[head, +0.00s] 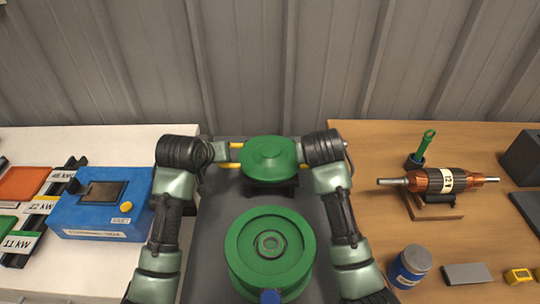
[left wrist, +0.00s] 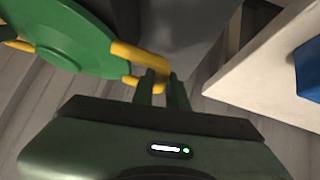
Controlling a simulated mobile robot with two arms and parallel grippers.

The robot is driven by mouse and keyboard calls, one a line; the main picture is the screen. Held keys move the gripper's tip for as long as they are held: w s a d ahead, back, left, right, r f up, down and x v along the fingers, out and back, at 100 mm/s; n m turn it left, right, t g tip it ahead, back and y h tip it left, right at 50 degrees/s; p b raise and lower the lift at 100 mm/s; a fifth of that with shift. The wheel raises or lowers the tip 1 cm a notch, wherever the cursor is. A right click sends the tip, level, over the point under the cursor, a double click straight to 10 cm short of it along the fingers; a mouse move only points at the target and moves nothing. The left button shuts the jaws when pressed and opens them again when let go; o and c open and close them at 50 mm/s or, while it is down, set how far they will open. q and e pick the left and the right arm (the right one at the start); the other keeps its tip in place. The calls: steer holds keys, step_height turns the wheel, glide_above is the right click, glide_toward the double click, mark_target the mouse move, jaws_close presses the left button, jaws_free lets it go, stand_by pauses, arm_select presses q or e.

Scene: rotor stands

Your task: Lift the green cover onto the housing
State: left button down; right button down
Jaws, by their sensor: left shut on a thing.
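The green cover (head: 268,155), a round lid with a raised centre, is at the far end of the grey surface, between my two wrists. Its yellow handle (head: 236,146) shows on its left side. My left gripper (head: 228,152) is shut on that handle; the left wrist view shows the fingers (left wrist: 162,85) at the yellow handle (left wrist: 140,56) beside the cover (left wrist: 75,35). My right gripper (head: 300,154) is at the cover's right side, its fingers mostly hidden by the wrist. The green housing (head: 238,250), round with a central hub, stands nearer to me.
A dark stand (head: 270,188) shows under the cover; whether they touch is unclear. A blue box (head: 85,215) stands on the white left table. The wooden right table holds a copper rotor (head: 430,180), a green-handled tool (head: 425,145) and a blue can (head: 410,268).

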arm_select(q)
steer(key=shift+a, duration=0.1)
arm_select(e)
steer(key=shift+d, duration=0.1)
stand_by(0.5)
